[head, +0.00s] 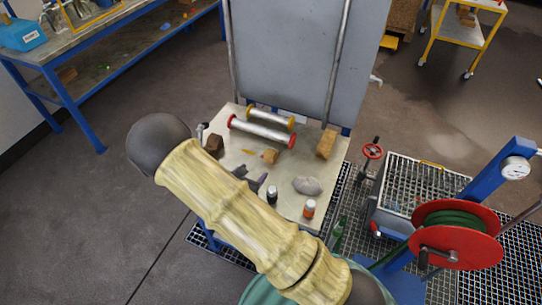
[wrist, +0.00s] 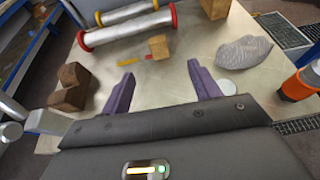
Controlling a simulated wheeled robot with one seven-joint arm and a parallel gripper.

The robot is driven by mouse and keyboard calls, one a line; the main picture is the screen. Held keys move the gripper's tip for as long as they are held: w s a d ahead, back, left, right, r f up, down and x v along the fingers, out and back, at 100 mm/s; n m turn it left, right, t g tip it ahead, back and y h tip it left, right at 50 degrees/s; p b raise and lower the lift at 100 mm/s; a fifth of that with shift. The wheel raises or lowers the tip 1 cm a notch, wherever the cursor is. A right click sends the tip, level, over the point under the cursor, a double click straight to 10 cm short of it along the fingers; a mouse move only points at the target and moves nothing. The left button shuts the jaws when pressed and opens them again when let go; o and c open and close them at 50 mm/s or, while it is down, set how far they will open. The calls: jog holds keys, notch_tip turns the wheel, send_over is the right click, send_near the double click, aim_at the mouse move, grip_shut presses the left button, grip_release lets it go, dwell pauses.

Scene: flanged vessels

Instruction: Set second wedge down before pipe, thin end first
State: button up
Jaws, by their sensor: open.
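A silver pipe with red end flanges (head: 262,132) lies across the table; it also shows in the wrist view (wrist: 127,29). A small light-brown wooden piece, seemingly a wedge (wrist: 159,47), sits on the near side of this pipe toward its right end; the head view also shows it (head: 270,156). Whether it touches the pipe is unclear. My gripper (wrist: 160,78) is open, its purple fingers apart with nothing between them. It is on the near side of the wooden piece. In the head view my gripper (head: 251,176) is partly hidden by my arm.
A yellow-flanged pipe (head: 270,117) lies behind. A tan block (head: 326,144) stands right, a dark brown notched block (wrist: 73,87) left.

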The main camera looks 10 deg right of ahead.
aim_at(268, 154)
jog(key=shift+a+f, duration=0.1)
jog(key=p+x, duration=0.3)
jog(key=x, duration=0.9)
jog(key=shift+w, duration=0.15)
jog(key=shift+w+d+f+p, duration=0.1)
jog(key=shift+w+d+p, duration=0.25)
jog(key=shift+w+p, duration=0.05)
jog(key=p+x, duration=0.1)
jog(key=x, duration=0.3)
jog(key=shift+w, duration=0.15)
